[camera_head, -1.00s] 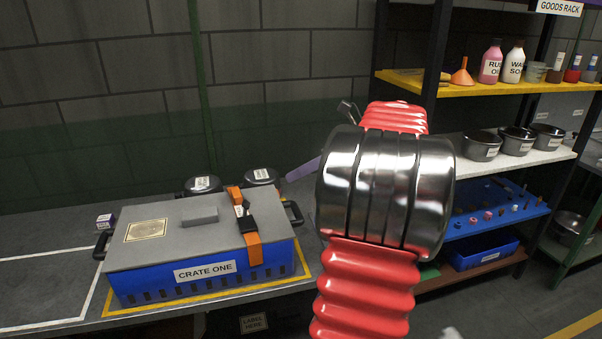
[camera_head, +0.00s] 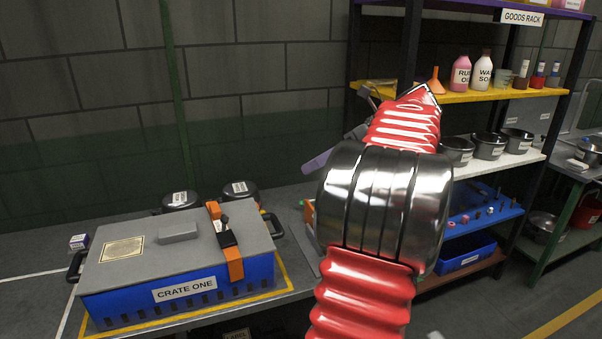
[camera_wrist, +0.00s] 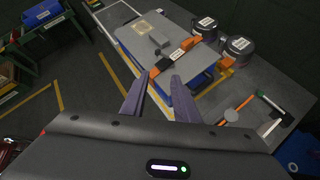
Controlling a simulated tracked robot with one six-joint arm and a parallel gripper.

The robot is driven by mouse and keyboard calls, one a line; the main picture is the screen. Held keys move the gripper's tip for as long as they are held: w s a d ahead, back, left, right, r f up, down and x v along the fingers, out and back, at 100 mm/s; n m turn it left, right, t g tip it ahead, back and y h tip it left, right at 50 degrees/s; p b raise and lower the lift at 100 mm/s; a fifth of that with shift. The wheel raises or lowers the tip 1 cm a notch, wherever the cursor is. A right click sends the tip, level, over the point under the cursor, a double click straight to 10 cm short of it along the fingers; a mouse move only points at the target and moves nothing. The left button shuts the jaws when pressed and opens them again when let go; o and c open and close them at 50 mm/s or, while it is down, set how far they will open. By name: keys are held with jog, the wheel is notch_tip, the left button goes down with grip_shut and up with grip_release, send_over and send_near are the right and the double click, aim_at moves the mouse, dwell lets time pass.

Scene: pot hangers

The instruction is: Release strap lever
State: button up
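The blue crate marked CRATE ONE (camera_head: 190,296) has a grey lid (camera_head: 130,270) and stands on the bench at left. An orange strap (camera_head: 235,265) runs over the lid's right part, with a black lever buckle (camera_head: 227,238) on top. The tips look short of the strap; the exact gap is unclear. In the head view my arm hides most of the gripper; a purple finger (camera_head: 318,161) shows.
Two dark lidded pots (camera_head: 181,200) stand behind the crate. The goods rack (camera_head: 460,97) with bottles and pots stands right of my arm.

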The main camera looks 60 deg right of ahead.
jog(key=shift+v, duration=1.2)
jog(key=shift+c, duration=0.7)
